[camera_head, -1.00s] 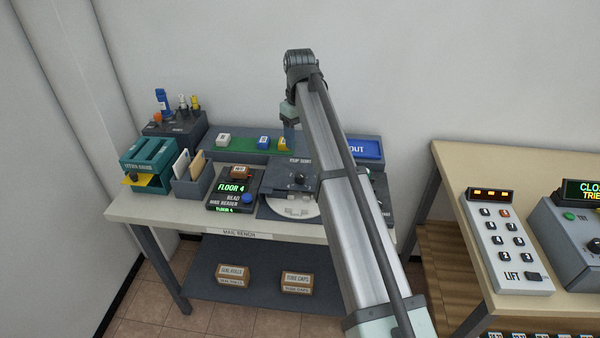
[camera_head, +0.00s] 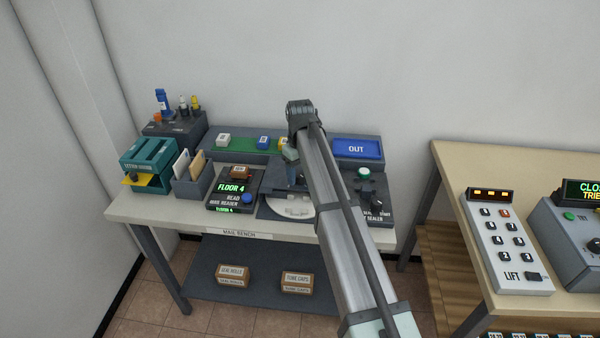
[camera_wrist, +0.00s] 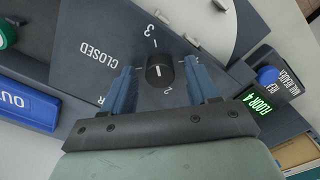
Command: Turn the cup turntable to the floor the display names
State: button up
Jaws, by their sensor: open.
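The display (camera_head: 233,188) on the mail reader reads FLOOR 4 in green; it also shows in the wrist view (camera_wrist: 257,108). The cup turntable is a dark unit with a pale disc (camera_head: 291,208) at the front, partly covered by my arm. In the wrist view, its black knob (camera_wrist: 160,71) has a white pointer line, with 2, 3 and CLOSED printed around it; which mark it points at is unclear. My gripper (camera_wrist: 160,66) is open above the panel, one blue finger on each side of the knob. Contact cannot be judged. In the head view my gripper (camera_head: 291,158) hides the knob.
A blue OUT tray (camera_head: 357,149) stands behind right, and a unit with a green button (camera_head: 363,173) stands right of the turntable. Letter slots (camera_head: 191,178) and a teal unit (camera_head: 149,158) stand left. A lift keypad (camera_head: 507,243) is on the right table.

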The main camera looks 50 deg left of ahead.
jog(key=shift+c, duration=0.3)
grip_shut()
dwell(0.4)
